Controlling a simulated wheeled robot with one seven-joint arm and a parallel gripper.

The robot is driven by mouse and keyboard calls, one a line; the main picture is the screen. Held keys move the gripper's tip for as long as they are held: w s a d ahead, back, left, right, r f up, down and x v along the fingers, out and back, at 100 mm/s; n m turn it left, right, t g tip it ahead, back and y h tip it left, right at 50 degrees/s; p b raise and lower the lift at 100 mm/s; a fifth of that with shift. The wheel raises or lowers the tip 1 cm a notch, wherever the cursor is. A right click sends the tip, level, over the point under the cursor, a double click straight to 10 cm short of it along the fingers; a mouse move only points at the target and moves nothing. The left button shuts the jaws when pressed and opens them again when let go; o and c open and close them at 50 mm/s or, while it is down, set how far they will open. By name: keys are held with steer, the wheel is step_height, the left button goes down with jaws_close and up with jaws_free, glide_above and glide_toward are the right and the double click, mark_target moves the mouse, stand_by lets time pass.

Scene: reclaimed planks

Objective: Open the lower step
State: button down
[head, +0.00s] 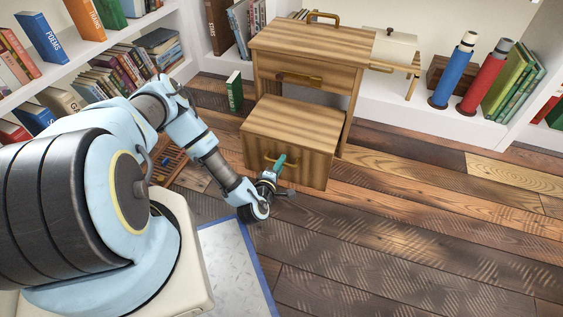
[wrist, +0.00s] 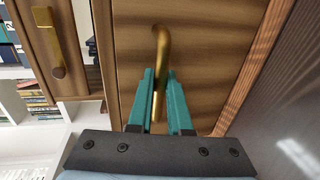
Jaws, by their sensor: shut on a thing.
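The wooden step cabinet (head: 318,55) stands on the plank floor with a brass handle on its upper drawer (head: 290,78). The lower step (head: 310,124) is a wooden box at its base, standing out in front of the upper part. My gripper (head: 281,163) is at the front of the lower step. In the wrist view its teal fingers (wrist: 160,100) are shut on the brass handle (wrist: 161,48) of the step's front (wrist: 200,40). Part of the handle is hidden between the fingers.
A green book (head: 234,91) stands on the floor left of the cabinet. A pale mat with a blue edge (head: 232,262) lies near my base. Bookshelves line the left and back. The plank floor (head: 420,220) to the right and front is clear.

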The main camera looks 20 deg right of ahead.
steer(key=c, duration=0.8)
jaws_free()
steer(key=shift+s, duration=0.15)
steer(key=shift+c, duration=0.2)
steer(key=p+v, duration=0.3)
steer(key=v, duration=0.8)
